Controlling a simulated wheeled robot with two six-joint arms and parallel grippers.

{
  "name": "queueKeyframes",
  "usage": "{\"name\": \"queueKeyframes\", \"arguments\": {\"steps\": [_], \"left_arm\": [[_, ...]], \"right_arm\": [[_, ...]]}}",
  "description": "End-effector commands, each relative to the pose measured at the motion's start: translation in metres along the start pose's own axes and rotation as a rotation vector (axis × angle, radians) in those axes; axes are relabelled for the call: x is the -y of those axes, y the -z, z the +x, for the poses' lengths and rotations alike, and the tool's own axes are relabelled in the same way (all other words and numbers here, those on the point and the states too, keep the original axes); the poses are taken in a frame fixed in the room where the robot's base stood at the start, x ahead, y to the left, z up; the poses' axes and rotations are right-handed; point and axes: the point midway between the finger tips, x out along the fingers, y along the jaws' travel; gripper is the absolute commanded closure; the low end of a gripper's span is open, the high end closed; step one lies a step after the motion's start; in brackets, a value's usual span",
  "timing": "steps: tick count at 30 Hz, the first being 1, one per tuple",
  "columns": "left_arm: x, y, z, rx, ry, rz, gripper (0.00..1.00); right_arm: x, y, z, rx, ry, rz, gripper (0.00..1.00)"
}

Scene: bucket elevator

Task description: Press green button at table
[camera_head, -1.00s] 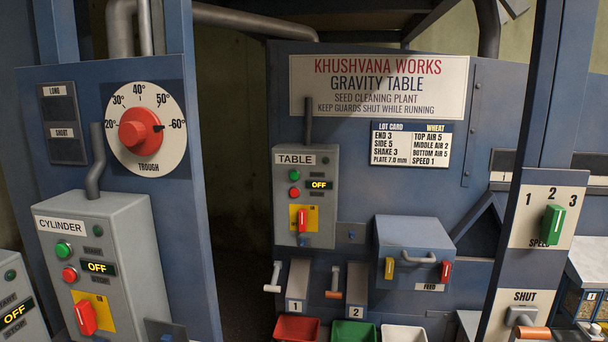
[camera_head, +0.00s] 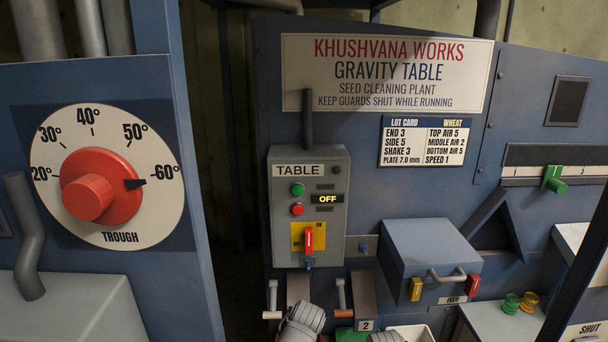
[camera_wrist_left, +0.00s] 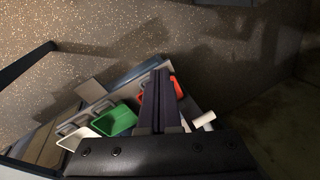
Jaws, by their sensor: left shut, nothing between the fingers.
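The green button (camera_head: 298,188) sits on the upper front of the grey TABLE control box (camera_head: 335,230), below its label. A red button (camera_head: 297,209) is just below it, and the display (camera_head: 327,198) beside them reads OFF. My left gripper (camera_wrist_left: 160,75) shows in the left wrist view, its fingers shut with nothing between them, above the floor and the bins. In the head view, grey ribbed parts at the bottom edge seem to be my arms, below and apart from the box. My right gripper is not in view.
A red switch (camera_head: 309,240) on a yellow plate is low on the box. The trough dial (camera_head: 107,178) is on the left post. Green (camera_wrist_left: 115,120) and red (camera_wrist_left: 174,88) bins lie below. The space before the buttons is clear.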

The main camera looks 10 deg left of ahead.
Motion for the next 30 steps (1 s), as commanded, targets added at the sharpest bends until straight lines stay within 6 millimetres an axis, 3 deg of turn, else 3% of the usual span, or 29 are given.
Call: {"name": "queueKeyframes", "arguments": {"steps": [1, 6, 11, 15, 22, 30], "left_arm": [[0.021, 0.008, -0.011, -0.015, 0.058, -0.016, 1.0], [0.083, 0.031, -0.034, -0.082, 0.333, -0.03, 1.0], [0.123, 0.055, -0.068, -0.165, 0.606, -0.005, 1.0], [0.144, 0.077, -0.109, -0.252, 0.839, 0.031, 1.0], [0.15, 0.113, -0.193, -0.419, 1.21, 0.104, 1.0], [0.121, 0.141, -0.286, -0.61, 1.563, 0.191, 1.0]], "right_arm": [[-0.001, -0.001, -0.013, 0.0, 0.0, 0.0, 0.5], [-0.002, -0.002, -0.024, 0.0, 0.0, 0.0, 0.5], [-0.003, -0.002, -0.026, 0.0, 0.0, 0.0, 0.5], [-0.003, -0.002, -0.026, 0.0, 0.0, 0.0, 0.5], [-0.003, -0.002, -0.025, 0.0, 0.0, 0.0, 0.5], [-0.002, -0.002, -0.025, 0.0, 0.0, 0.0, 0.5]]}}
